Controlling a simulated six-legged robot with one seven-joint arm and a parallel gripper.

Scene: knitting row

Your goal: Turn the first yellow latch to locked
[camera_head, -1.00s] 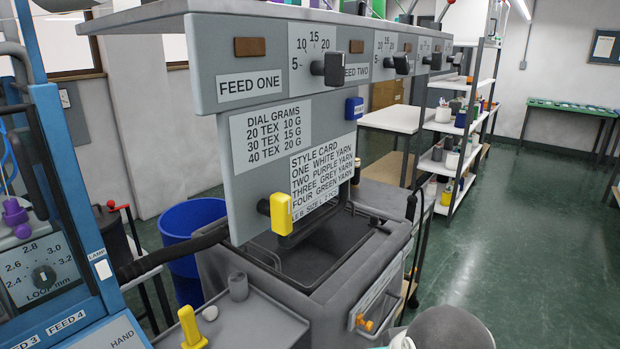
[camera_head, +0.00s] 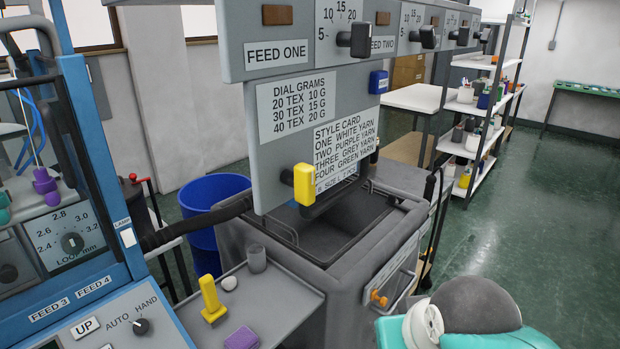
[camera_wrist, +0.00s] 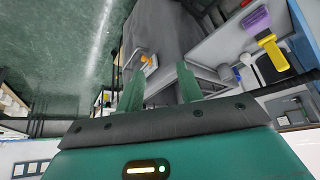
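A yellow latch handle (camera_head: 304,185) sticks out upright from the lower part of the grey panel, beside the style card. No locked or unlocked marking is readable near it. Only one latch of this kind is clearly seen. My gripper (camera_wrist: 160,88) shows in the wrist view with its two green fingers apart and nothing between them. It is away from the latch, which I cannot make out in the wrist view. In the head view my fingers are out of frame.
Below the panel is an open grey bin (camera_head: 340,235) with an orange knob (camera_head: 378,299) on its front. A blue bucket (camera_head: 212,190) stands behind. Floor is clear at right.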

